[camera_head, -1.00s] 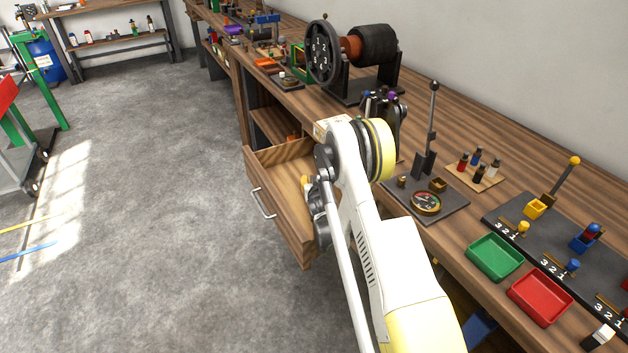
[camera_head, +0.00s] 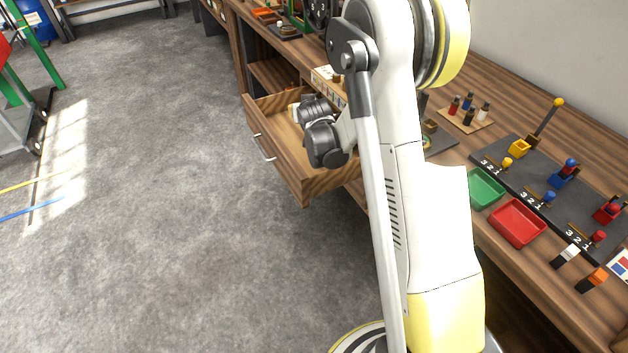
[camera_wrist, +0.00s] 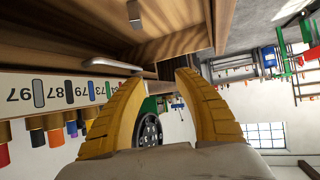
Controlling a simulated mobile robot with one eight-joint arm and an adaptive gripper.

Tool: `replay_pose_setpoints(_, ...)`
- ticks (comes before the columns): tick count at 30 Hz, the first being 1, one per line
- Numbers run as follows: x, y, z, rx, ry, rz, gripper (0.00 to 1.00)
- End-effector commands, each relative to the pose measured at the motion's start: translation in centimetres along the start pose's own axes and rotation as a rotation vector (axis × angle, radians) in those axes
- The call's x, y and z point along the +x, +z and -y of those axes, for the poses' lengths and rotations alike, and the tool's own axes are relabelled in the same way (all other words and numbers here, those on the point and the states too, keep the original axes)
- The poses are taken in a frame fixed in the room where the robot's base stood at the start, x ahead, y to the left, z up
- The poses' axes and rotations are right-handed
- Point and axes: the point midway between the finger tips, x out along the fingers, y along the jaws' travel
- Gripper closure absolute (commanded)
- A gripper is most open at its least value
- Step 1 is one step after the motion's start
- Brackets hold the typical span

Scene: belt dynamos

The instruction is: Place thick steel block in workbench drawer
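The workbench drawer (camera_head: 283,160) is pulled open in the head view, with a metal handle (camera_head: 263,147) on its front. My wrist joints are over the drawer and cover part of its inside. My gripper's fingers cannot be made out in the head view. In the wrist view, my gripper (camera_wrist: 158,78) has its two yellow fingers spread apart, with no object seen held between them. Wooden fronts with metal handles (camera_wrist: 112,65) show beyond and to the left of the fingers. I cannot make out the thick steel block in either view.
The workbench (camera_head: 535,265) carries a green tray (camera_head: 486,188), a red tray (camera_head: 516,223), lever panels and a small rack of bottles (camera_head: 468,110). A numbered strip (camera_wrist: 55,92) is close on the left in the wrist view.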

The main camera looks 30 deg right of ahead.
Motion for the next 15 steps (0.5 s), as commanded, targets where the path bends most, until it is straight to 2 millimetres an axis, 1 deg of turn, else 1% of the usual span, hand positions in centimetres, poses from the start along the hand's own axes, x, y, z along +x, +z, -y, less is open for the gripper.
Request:
replay_pose_setpoints(1,-2.7,-1.2,0.7,-0.009,-0.011,0.023,0.62)
replay_pose_setpoints(2,-4.2,-1.7,1.1,-0.015,-0.017,0.037,0.62)
replay_pose_setpoints(3,-6.3,-2.3,1.5,-0.02,-0.025,0.058,0.62)
replay_pose_setpoints(5,-9.5,-2.9,2.1,-0.032,-0.039,0.089,0.62)
replay_pose_setpoints(6,-11.6,-3.2,2.5,-0.04,-0.048,0.108,0.62)
replay_pose_setpoints(7,-13.3,-3.2,2.7,-0.045,-0.055,0.124,0.62)
replay_pose_setpoints(8,-14.9,-3.2,2.9,-0.05,-0.063,0.138,0.62)
replay_pose_setpoints(9,-17.1,-3.1,3.2,-0.06,-0.072,0.158,0.62)
replay_pose_setpoints(11,-20.4,-2.6,3.5,-0.072,-0.087,0.188,0.62)
replay_pose_setpoints(12,-22.6,-2.1,3.7,-0.08,-0.098,0.208,0.62)
replay_pose_setpoints(14,-25.7,-1.1,4.0,-0.094,-0.114,0.238,0.62)
replay_pose_setpoints(15,-27.8,-0.3,4.0,-0.103,-0.126,0.258,0.62)
